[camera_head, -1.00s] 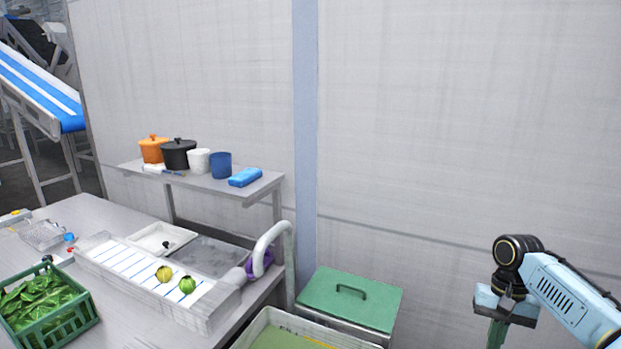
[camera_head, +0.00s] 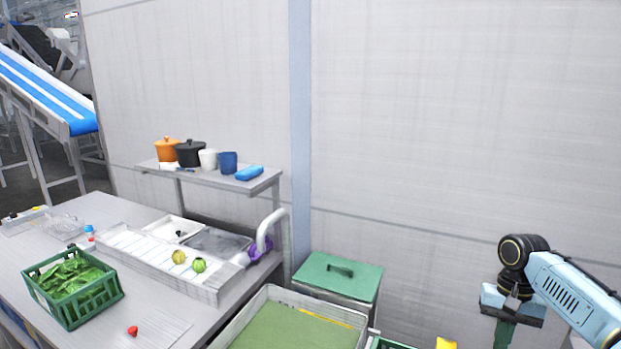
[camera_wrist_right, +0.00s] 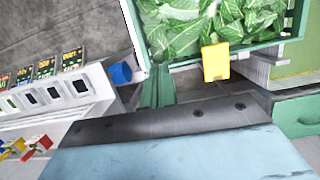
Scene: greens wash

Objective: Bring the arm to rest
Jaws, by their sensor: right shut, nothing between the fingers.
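My right arm (camera_head: 570,290) comes in at the right edge of the head view, in front of the bare wall. Its gripper (camera_head: 504,335) points down at the bottom edge and is shut and empty, with the tips cut off. In the right wrist view the green fingers (camera_wrist_right: 156,88) are together, with nothing held. My left gripper is not in view.
A steel table (camera_head: 150,295) at left holds a green crate (camera_head: 110,292) of greens, a white sink tray (camera_head: 140,262) with two round green vegetables and a red item (camera_head: 132,331). A green-lidded bin (camera_head: 335,275) stands right of it. A shelf (camera_head: 215,180) holds pots and cups.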

